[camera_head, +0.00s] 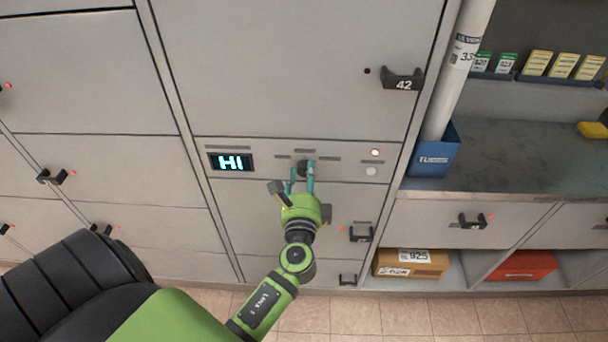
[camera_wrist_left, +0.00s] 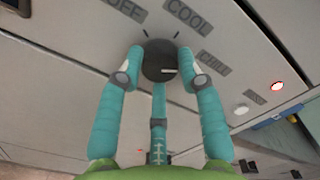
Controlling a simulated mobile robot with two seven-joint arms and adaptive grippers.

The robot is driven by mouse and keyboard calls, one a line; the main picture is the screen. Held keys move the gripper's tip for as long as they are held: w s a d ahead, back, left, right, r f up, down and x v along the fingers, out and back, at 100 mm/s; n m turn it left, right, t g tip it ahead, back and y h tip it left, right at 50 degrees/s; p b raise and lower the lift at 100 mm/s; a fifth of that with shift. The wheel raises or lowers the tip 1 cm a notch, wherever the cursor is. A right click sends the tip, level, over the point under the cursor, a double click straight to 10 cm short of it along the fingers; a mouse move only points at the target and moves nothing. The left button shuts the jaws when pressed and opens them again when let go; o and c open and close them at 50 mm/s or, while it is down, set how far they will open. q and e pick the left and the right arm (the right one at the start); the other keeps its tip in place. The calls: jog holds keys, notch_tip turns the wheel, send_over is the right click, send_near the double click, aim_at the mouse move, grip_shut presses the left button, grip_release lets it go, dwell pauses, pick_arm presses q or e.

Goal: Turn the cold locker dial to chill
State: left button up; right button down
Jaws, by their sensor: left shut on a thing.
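The dark round dial (camera_head: 303,168) sits on the locker's control strip; in the left wrist view (camera_wrist_left: 160,60) it has a short pale mark low on its face, right of the middle. Labels OFF, COOL (camera_wrist_left: 188,14) and CHILL (camera_wrist_left: 214,63) run around it from upper left to right. My left gripper (camera_head: 302,182) is shut on the dial, with teal fingertips on its left and right sides and a third finger below. The lit display (camera_head: 232,162) reads HI. My right gripper is not in view.
A red light (camera_head: 375,152) and a white round button (camera_head: 370,171) are right of the dial. Handle 42 (camera_head: 403,79) sticks out from the door above. A blue holder (camera_head: 433,152) with a white tube stands on the grey counter (camera_head: 500,150) at right.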

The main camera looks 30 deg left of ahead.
pick_arm(q)
jog(key=shift+w+a+r, duration=0.1)
jog(key=shift+a+r, duration=0.05)
jog(key=shift+r, duration=0.25)
jog(key=o, duration=1.2)
jog(key=shift+w+f, duration=0.1)
jog(key=shift+f, duration=0.15)
jog(key=shift+s+d+f, duration=0.15)
jog(key=shift+s+d, duration=0.15)
jog(key=shift+s, duration=0.15)
jog(key=v, duration=1.1)
